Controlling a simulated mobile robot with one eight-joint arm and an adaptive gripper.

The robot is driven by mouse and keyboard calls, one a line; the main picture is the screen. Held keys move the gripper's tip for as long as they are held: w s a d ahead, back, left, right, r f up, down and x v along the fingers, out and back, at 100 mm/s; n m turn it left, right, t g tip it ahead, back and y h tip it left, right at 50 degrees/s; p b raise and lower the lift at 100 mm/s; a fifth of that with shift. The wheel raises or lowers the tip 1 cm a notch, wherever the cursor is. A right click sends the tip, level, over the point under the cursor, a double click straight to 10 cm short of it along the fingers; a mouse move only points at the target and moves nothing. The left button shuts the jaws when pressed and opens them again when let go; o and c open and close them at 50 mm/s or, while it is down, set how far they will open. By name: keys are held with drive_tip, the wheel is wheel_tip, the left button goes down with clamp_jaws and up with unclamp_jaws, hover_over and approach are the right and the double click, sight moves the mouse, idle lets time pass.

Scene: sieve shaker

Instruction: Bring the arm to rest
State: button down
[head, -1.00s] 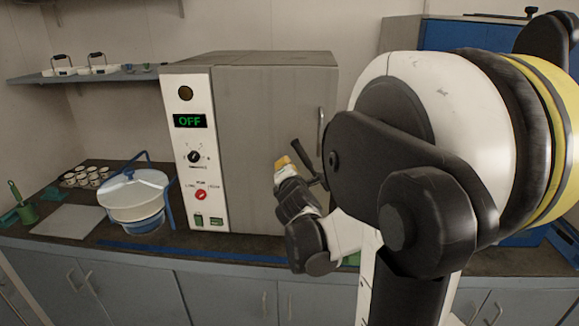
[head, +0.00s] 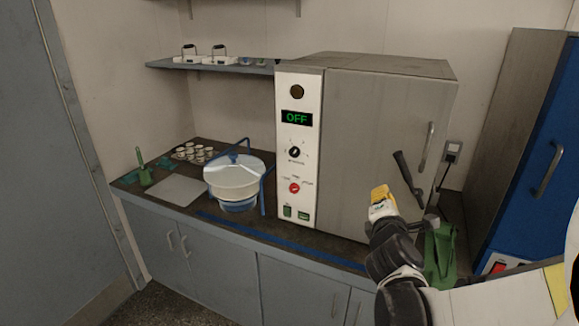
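My arm reaches in from the lower right in the head view. My gripper (head: 418,174) is in front of the lower right of the grey oven's door, near its handle. Its dark fingers look spread apart, with nothing seen between them. The yellow and white wrist part (head: 381,201) hides part of the gripper. The oven (head: 375,130) is shut, and its display (head: 297,118) reads OFF.
A white sieve pan (head: 234,180) in a blue frame stands left of the oven, near small cups (head: 195,152) and a grey plate (head: 176,190). A green stand (head: 440,258) is beside my wrist. A blue cabinet (head: 545,180) is at the right. Floor shows at lower left.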

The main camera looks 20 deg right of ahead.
drive_tip(key=s+a+f+m+g+y, duration=0.2)
drive_tip(key=a+m, duration=0.3)
drive_tip(key=a, duration=0.4)
drive_tip(key=s+a+f+m+g+y, duration=0.2)
drive_tip(key=s+a+m+y, duration=0.3)
drive_tip(key=a, duration=0.5)
drive_tip(key=s+a+f+m+g+y, duration=0.2)
drive_tip(key=s+a+f+m+y, duration=0.1)
drive_tip(key=a+m, duration=0.4)
drive_tip(key=a, duration=0.2)
drive_tip(key=shift+s+a, duration=0.2)
drive_tip(key=shift+a, duration=0.1)
drive_tip(key=shift+r, duration=0.1)
